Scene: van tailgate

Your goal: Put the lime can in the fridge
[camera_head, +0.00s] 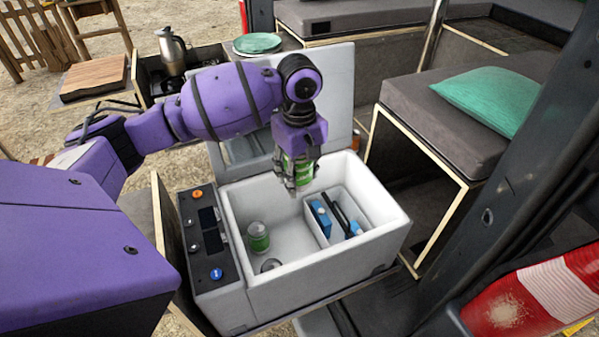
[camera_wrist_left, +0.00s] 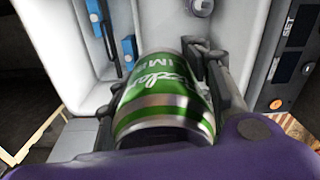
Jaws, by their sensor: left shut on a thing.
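My left gripper (camera_head: 298,183) is shut on a green lime can (camera_head: 299,168) and holds it above the open fridge (camera_head: 235,217). In the left wrist view the can (camera_wrist_left: 166,98) shows a green label with white lettering and silver ends, between the two fingers. The fridge is a white box with its lid (camera_head: 340,95) raised at the back. My right gripper is not in view.
Inside the fridge another green can (camera_head: 258,238) stands at the left, and a round metallic top (camera_head: 271,265) shows near the front wall. Blue items (camera_head: 321,218) sit in a raised compartment at the right. A grey cushioned bench (camera_head: 430,120) stands at the right.

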